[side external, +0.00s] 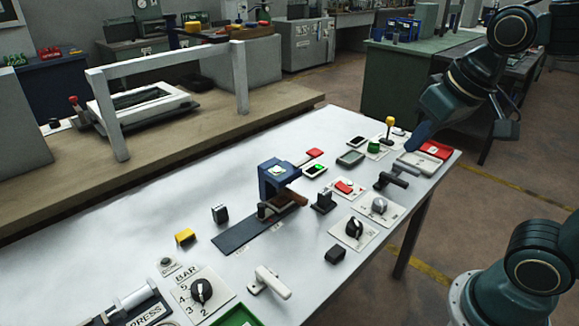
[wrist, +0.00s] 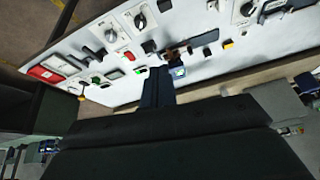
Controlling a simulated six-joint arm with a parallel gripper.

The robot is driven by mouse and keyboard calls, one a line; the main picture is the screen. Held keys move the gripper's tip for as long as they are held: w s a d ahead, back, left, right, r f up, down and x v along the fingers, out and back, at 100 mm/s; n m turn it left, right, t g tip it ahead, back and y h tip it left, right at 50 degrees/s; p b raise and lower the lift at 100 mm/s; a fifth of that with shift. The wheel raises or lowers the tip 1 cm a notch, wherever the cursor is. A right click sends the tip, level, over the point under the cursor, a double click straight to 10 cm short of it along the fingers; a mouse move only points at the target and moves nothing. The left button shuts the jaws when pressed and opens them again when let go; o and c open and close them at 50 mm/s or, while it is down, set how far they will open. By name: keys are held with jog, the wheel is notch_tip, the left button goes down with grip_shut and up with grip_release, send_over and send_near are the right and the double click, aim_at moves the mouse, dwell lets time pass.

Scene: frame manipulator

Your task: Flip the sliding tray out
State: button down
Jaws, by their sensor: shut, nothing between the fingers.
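No part is plainly marked as the sliding tray. A blue block (side external: 276,178) with a brown handle sits at the far end of a flat dark strip (side external: 243,233) on the table. On the bench behind, a white framed tray (side external: 140,104) lies beneath a grey gantry frame (side external: 168,64). I cannot tell which is meant. My gripper (side external: 418,137) is shut and empty, above the table's far right end, apart from both. In the wrist view its narrow dark-blue fingers (wrist: 157,88) are together, and the blue block (wrist: 178,72) shows just beyond their tips.
The white table (side external: 130,215) carries several knobs, switches and levers. A yellow-topped lever (side external: 389,128) and a red-and-white box (side external: 435,149) stand near my gripper. A black lever (side external: 394,178) stands at the right edge. The table's left part is largely clear.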

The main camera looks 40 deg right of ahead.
jog(key=w+a+f+m+g+h, duration=0.2)
jog(key=w+m, duration=0.5)
jog(key=w, duration=1.2)
jog(key=w+a+f+m+g, duration=0.1)
jog(key=w+a+f+m, duration=0.2)
jog(key=w+f, duration=0.4)
jog(key=w+a+f+m+g+h, duration=0.1)
jog(key=w+a+f+m, duration=0.2)
jog(key=w+f, duration=0.4)
jog(key=shift+w+a+f+m, duration=0.25)
jog(key=shift+f+m, duration=0.15)
jog(key=shift+f, duration=1.25)
jog(key=shift+d, duration=0.1)
send_over(266, 212)
jog(key=shift+f, duration=4.7)
